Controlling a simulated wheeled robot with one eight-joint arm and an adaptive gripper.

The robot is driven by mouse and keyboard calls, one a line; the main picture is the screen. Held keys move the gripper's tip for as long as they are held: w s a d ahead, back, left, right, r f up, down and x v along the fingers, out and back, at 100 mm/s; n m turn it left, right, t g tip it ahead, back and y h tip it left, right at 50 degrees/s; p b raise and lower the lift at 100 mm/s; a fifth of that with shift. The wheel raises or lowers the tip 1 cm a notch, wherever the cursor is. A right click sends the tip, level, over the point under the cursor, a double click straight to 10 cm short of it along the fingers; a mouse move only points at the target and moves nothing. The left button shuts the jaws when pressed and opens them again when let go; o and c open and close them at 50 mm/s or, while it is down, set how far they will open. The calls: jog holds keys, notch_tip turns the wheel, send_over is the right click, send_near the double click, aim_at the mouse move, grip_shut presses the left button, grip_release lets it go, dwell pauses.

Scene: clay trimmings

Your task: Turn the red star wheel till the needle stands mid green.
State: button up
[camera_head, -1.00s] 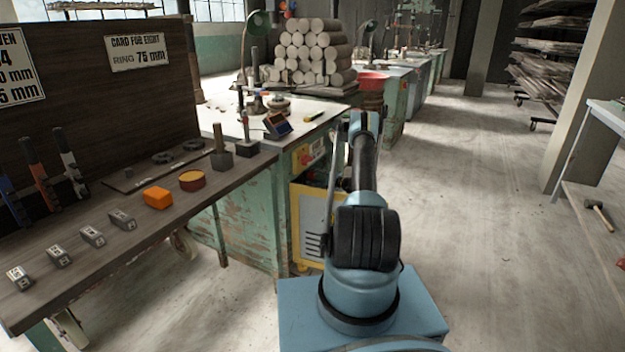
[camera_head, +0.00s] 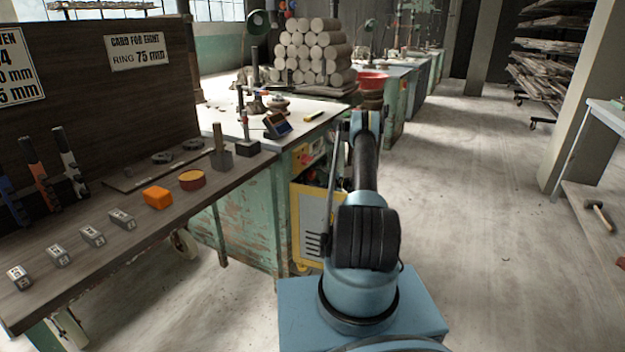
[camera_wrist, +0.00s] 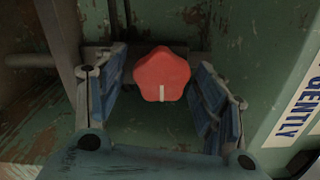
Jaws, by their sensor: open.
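The red star wheel (camera_wrist: 162,75) shows in the middle of the wrist view, with a short pale mark at its lower edge. It sits in front of a worn green panel (camera_wrist: 175,22). My gripper (camera_wrist: 160,84) is open, with one blue-padded finger on each side of the wheel. A gap shows between each finger and the wheel, and nothing is held. In the head view my arm hides the gripper and the wheel. I cannot make out the needle or its green band in any view.
A sign reading "GENTLY" (camera_wrist: 297,110) is right of the wheel, close to the right finger. A pipe (camera_wrist: 30,60) runs at left. In the head view a dark bench (camera_head: 100,262) with blocks stands left, a green bench (camera_head: 240,228) ahead. Floor (camera_head: 480,220) at right is clear.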

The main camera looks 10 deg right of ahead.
jog(key=v, duration=1.1)
